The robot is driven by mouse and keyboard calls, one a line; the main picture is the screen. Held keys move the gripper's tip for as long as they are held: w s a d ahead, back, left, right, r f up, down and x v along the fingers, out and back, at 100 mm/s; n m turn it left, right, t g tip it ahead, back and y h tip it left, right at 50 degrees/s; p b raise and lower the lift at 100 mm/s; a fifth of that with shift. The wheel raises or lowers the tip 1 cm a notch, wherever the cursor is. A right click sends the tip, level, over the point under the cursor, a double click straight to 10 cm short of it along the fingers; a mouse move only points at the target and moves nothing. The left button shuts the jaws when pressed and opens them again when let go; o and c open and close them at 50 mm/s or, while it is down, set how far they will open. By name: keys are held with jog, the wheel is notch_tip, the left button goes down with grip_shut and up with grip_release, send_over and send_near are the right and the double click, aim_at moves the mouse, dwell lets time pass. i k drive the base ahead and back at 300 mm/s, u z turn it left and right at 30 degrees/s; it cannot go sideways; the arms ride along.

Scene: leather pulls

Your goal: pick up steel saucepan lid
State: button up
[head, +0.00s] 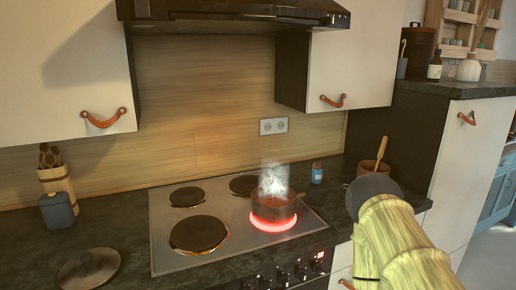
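A round, dark, shiny lid with a knob, which looks like the saucepan lid (88,268), lies on the dark countertop at the lower left. It is left of the hob and close to the bottom edge of the picture. The saucepan (272,208) stands on the glowing red front right ring of the hob, with steam rising from it. My arm, in a yellow cover with a dark rounded part at its upper end, shows at the lower right, far from the lid. The fingers of my gripper do not show.
The hob (222,238) has several dark plates. A blue-grey canister (57,211) and a utensil holder (58,186) stand behind the lid. Wall cupboards (68,70) and a hood (230,13) hang above. Counter around the lid is clear.

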aim_at(89, 269)
jog(key=u, duration=1.2)
jog(key=k, duration=0.5)
jog(key=z, duration=0.85)
jog(key=i, duration=0.75)
jog(key=u, duration=1.55)
